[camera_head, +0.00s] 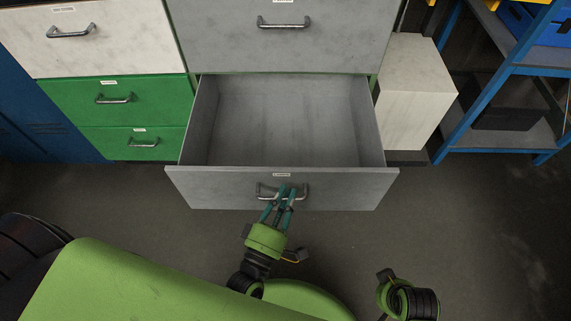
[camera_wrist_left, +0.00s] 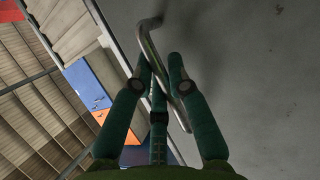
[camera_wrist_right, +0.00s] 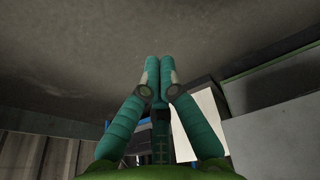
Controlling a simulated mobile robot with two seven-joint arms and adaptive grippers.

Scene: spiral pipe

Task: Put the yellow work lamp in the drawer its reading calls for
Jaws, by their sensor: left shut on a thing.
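The yellow work lamp cannot be made out in any view. A grey drawer (camera_head: 215,186) stands pulled out in the head view, and its inside is empty. My left gripper (camera_head: 284,190) is shut on the drawer's metal handle (camera_head: 303,192). In the left wrist view the fingers close around the bent handle bar (camera_wrist_left: 150,40). My right gripper (camera_wrist_right: 159,62) is shut, with its fingertips together and nothing seen between them. In the head view only part of my right arm shows, at the lower right.
Above is a closed grey drawer (camera_head: 285,50). To its left are a white drawer (camera_head: 110,48) and two green drawers (camera_head: 70,95). A pale block (camera_head: 412,85) and a blue shelf rack (camera_head: 500,70) stand at right. The floor (camera_head: 480,230) at lower right is clear.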

